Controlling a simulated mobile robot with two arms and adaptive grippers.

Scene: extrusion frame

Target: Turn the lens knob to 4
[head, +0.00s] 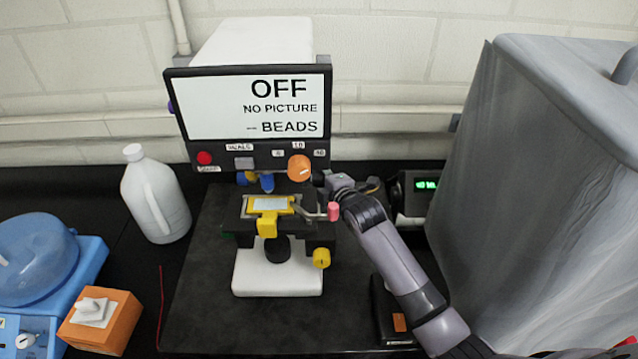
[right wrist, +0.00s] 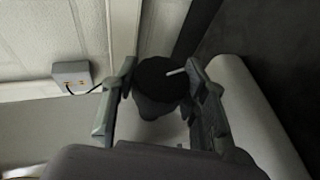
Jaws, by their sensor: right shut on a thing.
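The lens knob (head: 299,167) is a round orange knob on the dark front panel of the microscope (head: 252,55), below the label 10 and between the labels 4 and 40. A short pale mark on it sits at its lower right. My right gripper (head: 319,181) is at the knob's right side. In the right wrist view its fingers (right wrist: 160,88) stand on either side of a dark round piece with a pale pin, which seems to be the knob in shade. The screen (head: 255,107) reads OFF, NO PICTURE, BEADS. My left gripper is not in view.
The stage with a yellow-framed slide (head: 268,204) and a pink-tipped lever (head: 333,211) lie just below my right gripper. A grey covered box (head: 540,190) stands close on the right. A white jug (head: 153,195) stands left; the dark bench between is clear.

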